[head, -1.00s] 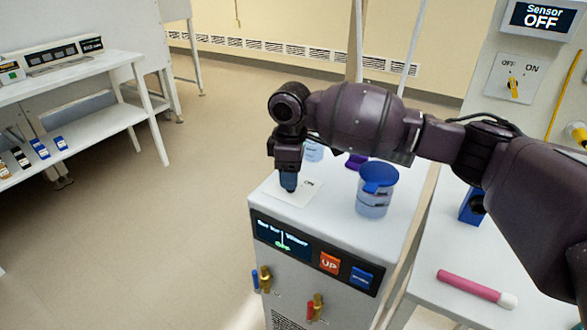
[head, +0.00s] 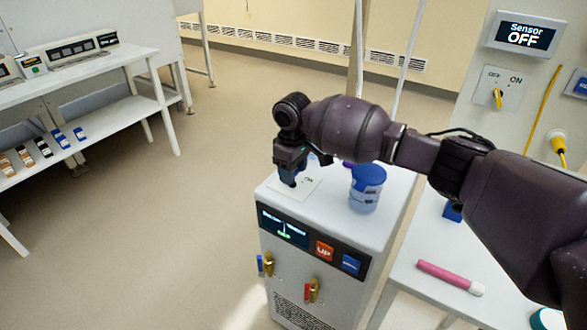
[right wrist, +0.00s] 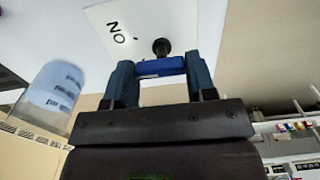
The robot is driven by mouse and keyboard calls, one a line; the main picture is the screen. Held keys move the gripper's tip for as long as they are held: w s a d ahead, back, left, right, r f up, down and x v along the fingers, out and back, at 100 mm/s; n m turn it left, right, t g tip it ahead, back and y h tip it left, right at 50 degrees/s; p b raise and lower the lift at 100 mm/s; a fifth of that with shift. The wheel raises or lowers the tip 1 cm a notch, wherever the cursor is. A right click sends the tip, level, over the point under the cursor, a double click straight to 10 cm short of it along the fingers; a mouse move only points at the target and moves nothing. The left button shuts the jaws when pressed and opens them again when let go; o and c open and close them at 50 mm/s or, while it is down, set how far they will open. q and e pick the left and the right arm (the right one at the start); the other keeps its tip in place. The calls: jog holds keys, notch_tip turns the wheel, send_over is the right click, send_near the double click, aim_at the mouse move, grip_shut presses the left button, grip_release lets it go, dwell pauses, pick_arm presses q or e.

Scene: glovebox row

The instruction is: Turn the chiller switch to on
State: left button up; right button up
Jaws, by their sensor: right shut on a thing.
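The chiller (head: 330,255) is a white box with a dark front display panel. On its top lies a white switch plate (head: 309,187) with an ON label, also visible in the right wrist view (right wrist: 105,22). My right gripper (head: 290,180) comes down onto this plate. In the right wrist view, its two blue-grey fingers are shut on the blue switch handle (right wrist: 160,67), which has a black round part (right wrist: 161,46) beside it. In the head view the gripper hides the handle, so its exact setting is unclear. My left gripper is not in view.
A blue-lidded jar (head: 365,190) stands on the chiller top, right of my gripper. Brass valves (head: 268,264) stick out of its front. At right, a bench holds a pink tube (head: 449,276); above is a Sensor OFF display (head: 526,35). Open floor lies left.

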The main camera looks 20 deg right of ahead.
jog(key=o, duration=0.8)
jog(key=shift+o, duration=0.7)
jog(key=shift+r, duration=0.35)
pick_arm(q)
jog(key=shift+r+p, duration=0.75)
jog(key=shift+p, duration=0.2)
pick_arm(e)
notch_tip(320, 180, up, 10)
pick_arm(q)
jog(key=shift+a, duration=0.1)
pick_arm(e)
jog(key=shift+s, duration=0.1)
